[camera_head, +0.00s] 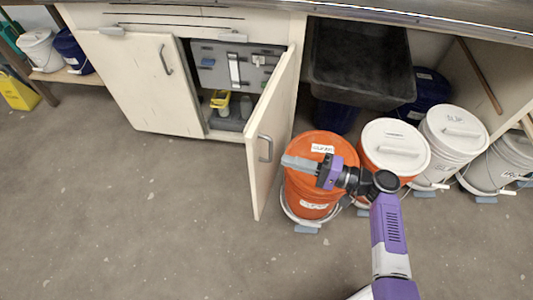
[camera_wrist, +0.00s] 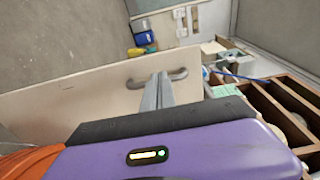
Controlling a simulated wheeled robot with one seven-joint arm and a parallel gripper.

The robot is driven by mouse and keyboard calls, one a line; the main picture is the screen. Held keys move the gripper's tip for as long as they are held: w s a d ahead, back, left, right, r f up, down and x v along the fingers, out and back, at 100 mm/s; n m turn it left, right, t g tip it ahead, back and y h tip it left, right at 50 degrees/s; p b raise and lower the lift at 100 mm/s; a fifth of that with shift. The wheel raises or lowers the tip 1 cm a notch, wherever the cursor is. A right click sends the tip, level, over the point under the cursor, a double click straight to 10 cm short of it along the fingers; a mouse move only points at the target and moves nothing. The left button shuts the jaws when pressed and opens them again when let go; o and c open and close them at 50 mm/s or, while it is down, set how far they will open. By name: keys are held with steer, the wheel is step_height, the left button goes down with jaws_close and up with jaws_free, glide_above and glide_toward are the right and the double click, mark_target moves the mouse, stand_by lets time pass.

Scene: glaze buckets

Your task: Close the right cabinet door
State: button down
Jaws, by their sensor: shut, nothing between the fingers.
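The right cabinet door (camera_head: 275,125) is cream and stands wide open, swung out toward the room. Its outer face, with a grey bar handle (camera_head: 265,148), is turned to the right. My gripper (camera_head: 286,161) is shut and empty just right of this face, near the handle and above an orange bucket. In the wrist view the fingers (camera_wrist: 158,80) point at the door panel (camera_wrist: 80,100) and overlap the handle (camera_wrist: 178,75). I cannot tell whether they touch it. The left cabinet door (camera_head: 145,85) is shut.
The orange bucket (camera_head: 310,195) stands right of the open door, under my gripper. Other lidded buckets (camera_head: 455,135) stand farther right. A black tub (camera_head: 360,65) is behind them. The open cabinet holds a yellow item (camera_head: 220,100). The floor left of the door is clear.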

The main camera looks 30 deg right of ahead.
mark_target(256, 152)
steer(key=x, duration=0.7)
steer(key=shift+w+a, duration=0.1)
steer(key=shift+a, duration=0.1)
